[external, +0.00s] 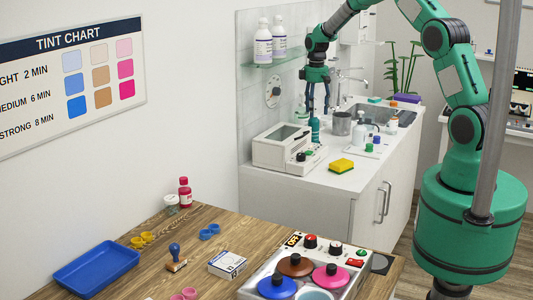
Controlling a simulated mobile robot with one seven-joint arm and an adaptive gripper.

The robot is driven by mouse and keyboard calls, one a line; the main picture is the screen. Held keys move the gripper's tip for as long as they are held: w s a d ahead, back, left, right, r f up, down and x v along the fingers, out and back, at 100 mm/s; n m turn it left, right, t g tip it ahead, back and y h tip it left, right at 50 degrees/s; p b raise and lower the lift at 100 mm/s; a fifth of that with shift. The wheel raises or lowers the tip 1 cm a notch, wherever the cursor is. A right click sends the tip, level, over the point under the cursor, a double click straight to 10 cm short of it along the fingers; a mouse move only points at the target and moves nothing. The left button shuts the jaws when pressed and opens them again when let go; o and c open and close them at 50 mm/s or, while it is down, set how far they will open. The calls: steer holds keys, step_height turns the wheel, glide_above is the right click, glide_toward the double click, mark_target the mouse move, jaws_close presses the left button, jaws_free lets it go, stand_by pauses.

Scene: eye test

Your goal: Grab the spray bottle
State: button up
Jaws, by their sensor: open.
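My gripper (318,108) is open and points down above the white counter, its dark fingers spread apart. A small teal bottle-like item (315,131) stands just below the fingertips, beside the white machine. Its top overlaps the gripper in this view, so I cannot tell whether the fingers are around it or above it. The shapes are too small to tell for certain which one is the spray bottle.
A white boxy machine (272,153) stands left of the teal item. A yellow sponge (341,166) lies in front, and a grey metal cup (341,125) stands to the right. A glass shelf (272,62) holds two white bottles on the wall nearby. The counter's front corner is clear.

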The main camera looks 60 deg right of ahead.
mark_target(314, 123)
steer(key=shift+f, duration=0.6)
steer(key=shift+w+a+f+b, duration=0.1)
steer(key=shift+f+b, duration=0.3)
steer(key=shift+f, duration=2.2)
steer(key=shift+c, duration=0.5)
steer(key=c, duration=1.3)
